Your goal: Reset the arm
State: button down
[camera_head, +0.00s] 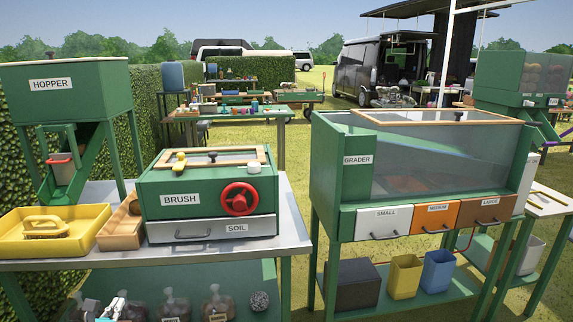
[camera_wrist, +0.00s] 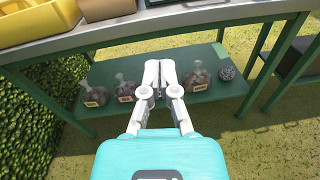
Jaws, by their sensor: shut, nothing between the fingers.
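My gripper (camera_wrist: 159,92) is shut and empty in the wrist view. It is in front of the bench, above the green lower shelf (camera_wrist: 198,110) as seen from the wrist. A small part of my gripper (camera_head: 114,307) shows at the bottom left of the head view. I see no contact between the fingers and any jar.
The bench's metal top (camera_head: 104,258) carries a yellow tray (camera_head: 81,244), a wooden box (camera_head: 121,232) and the green brush machine (camera_head: 208,196). A round grey mesh ball (camera_wrist: 227,73) sits on the shelf's right part. The grader (camera_head: 421,166) stands right, beyond a grassy gap (camera_head: 301,268).

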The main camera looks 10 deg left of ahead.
jog(key=w+d+f+m+g+h, duration=0.35)
jog(key=w+d+m, duration=0.25)
jog(key=d, duration=0.5)
jog(key=w+d+f+m+g+h, duration=0.2)
jog(key=w+d+f+m, duration=0.3)
jog(key=d, duration=0.7)
jog(key=w+d+f+m+g+h, duration=0.25)
jog(key=w+d+m, duration=0.45)
jog(key=d, duration=0.4)
jog(key=s+d+f+m+g+y, duration=0.1)
jog(key=s+d+f+m+g, duration=0.15)
jog(key=d+m, duration=0.55)
jog(key=s+d+f+m+g+y, duration=0.25)
jog(key=d+m+g, duration=0.2)
jog(key=d, duration=0.75)
jog(key=s+d+f+m+g, duration=0.25)
jog(key=d+m, duration=0.45)
jog(key=d, duration=0.4)
notch_tip(320, 180, up, 32)
jog(key=p, duration=3.1)
jog(key=shift+s, duration=0.3)
jog(key=shift+t+y, duration=0.25)
